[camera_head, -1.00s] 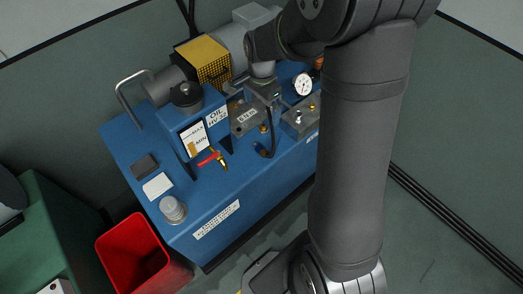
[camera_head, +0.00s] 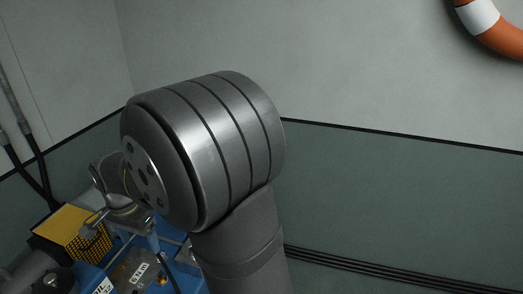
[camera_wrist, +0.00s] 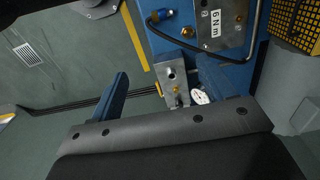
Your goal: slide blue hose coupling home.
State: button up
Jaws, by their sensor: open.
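A metal block (camera_wrist: 172,73) with a dark round port and brass fittings shows between the fingers. A metal plate marked 6 Nm (camera_wrist: 214,25) with a brass fitting is beside the coupling. In the head view, my arm hides most of the console and I cannot make out the coupling.
The blue console (camera_head: 178,228) is at the lower left of the head view, with a yellow mesh guard (camera_head: 72,232). A pressure gauge (camera_wrist: 200,97) is close to the right finger in the wrist view.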

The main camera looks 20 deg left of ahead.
jog(key=c, duration=0.4)
jog(key=shift+o, duration=0.2)
jog(key=f+n, duration=0.6)
jog(key=f, duration=0.2)
jog(key=f+n, duration=0.6)
jog(key=f, duration=0.3)
jog(key=f+n, duration=0.6)
jog(key=f, duration=0.3)
jog(key=shift+d+f, duration=0.1)
jog(key=shift+d, duration=0.1)
jog(key=shift+a+f, duration=0.15)
jog(key=shift+f, duration=1.3)
jog(key=shift+a+f, duration=0.1)
jog(key=shift+f, duration=1.3)
